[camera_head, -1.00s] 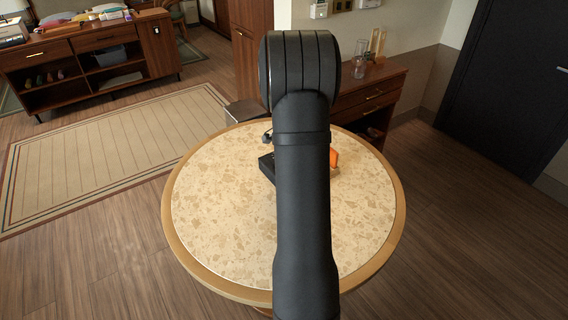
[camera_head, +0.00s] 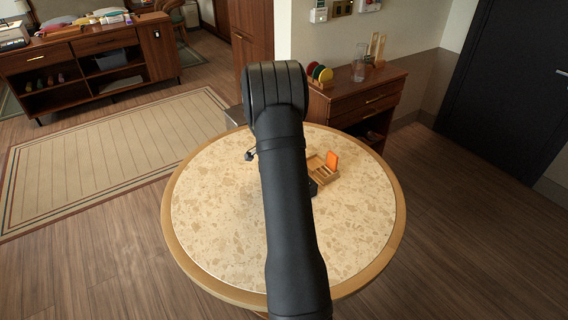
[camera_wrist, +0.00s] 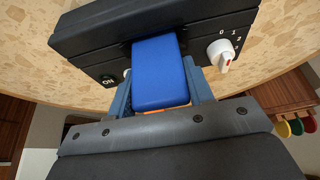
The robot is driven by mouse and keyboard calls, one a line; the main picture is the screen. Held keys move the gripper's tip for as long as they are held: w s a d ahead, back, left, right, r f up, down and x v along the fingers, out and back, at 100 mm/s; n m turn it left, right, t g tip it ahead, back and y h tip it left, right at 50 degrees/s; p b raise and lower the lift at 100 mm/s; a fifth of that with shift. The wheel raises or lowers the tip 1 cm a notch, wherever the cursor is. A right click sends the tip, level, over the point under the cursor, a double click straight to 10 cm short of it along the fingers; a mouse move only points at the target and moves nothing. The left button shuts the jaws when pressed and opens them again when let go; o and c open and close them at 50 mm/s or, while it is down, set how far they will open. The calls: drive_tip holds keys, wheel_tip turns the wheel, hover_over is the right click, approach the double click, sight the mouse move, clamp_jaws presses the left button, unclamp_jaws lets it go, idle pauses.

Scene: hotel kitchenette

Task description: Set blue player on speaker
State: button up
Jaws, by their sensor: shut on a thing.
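A blue player (camera_wrist: 158,75), a smooth rounded block, is between the two fingers of my gripper (camera_wrist: 160,88), which is shut on it. A black box (camera_wrist: 100,35), which looks like the speaker, lies just beyond it in the wrist view. The box has a white knob (camera_wrist: 222,53) marked 0, 1, 2 and an ON label. The player's far end overlaps the box's front; I cannot tell whether they touch. In the head view my arm hides the gripper and player, and only a dark corner (camera_head: 313,188) shows, perhaps the box's.
A wooden compartment tray (camera_head: 318,172) with an upright orange piece (camera_head: 332,160) is right of my arm on the round table (camera_head: 220,215). A small dark item (camera_head: 250,155) lies at left. The table's front and sides are clear. A cabinet (camera_head: 365,95) stands behind.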

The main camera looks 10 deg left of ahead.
drive_tip(key=shift+f, duration=0.2)
drive_tip(key=o, duration=1)
drive_tip(key=shift+r, duration=0.1)
drive_tip(key=v, duration=1.2)
drive_tip(key=shift+r, duration=0.1)
drive_tip(key=x, duration=1.2)
drive_tip(key=shift+f, duration=0.25)
wheel_tip(320, 180, up, 3)
drive_tip(key=shift+f, duration=0.15)
drive_tip(key=shift+r, duration=0.8)
